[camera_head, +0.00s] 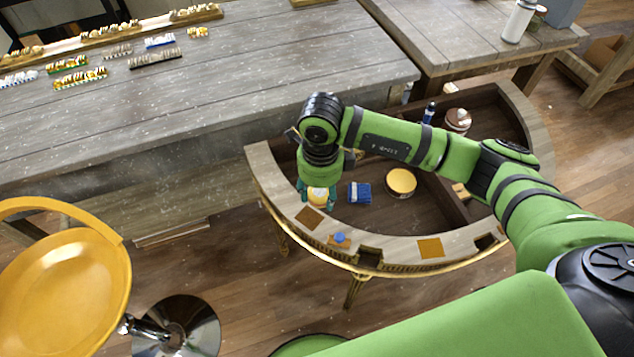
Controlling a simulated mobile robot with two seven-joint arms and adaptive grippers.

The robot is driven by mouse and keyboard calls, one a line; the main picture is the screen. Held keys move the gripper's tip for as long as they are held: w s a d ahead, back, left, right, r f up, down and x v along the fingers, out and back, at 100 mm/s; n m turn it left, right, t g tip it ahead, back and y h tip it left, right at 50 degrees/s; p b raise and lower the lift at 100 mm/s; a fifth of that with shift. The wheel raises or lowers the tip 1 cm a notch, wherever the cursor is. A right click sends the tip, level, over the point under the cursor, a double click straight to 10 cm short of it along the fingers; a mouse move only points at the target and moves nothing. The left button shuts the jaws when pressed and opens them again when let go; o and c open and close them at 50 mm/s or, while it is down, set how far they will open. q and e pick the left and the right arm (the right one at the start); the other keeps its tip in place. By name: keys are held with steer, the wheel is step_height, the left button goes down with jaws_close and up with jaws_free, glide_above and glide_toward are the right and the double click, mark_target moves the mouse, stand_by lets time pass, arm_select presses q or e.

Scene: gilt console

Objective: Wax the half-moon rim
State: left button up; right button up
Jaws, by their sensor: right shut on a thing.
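The half-moon console (500,247) has a pale wooden rim around a dark recessed top. Square tan and orange patches mark its curved front rim. My right gripper (317,199) points down inside the left part of the recess, just behind the front rim. Its teal fingers are shut on a round yellow-and-white thing (318,195), partly hidden by the gripper. A blue brush-like block (360,193) lies just right of it. A round tin with a yellow top (401,181) is farther right. A small blue-topped piece (340,238) sits on the front rim. My left gripper is out of view.
A blue bottle (429,113) and a brownish-white jar (457,121) stand at the recess's back right, behind my right arm. A grey wooden table (220,100) with small ornaments adjoins behind. A yellow stool (65,285) stands at the lower left. Open floor lies in front.

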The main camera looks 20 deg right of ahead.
steer(key=shift+a+m, duration=0.2)
steer(key=shift+m, duration=0.7)
steer(key=shift+a+f+m+p, duration=0.1)
steer(key=shift+f+m+p, duration=0.25)
steer(key=shift+m, duration=0.45)
steer(key=shift+f, duration=0.2)
step_height(320, 180, down, 2)
steer(key=shift+f+b, duration=0.1)
steer(key=shift+b, duration=0.7)
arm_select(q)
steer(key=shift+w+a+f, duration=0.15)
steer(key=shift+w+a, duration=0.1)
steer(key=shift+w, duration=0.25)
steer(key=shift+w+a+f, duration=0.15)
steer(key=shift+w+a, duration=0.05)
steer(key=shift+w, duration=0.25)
arm_select(e)
steer(key=shift+f, duration=0.4)
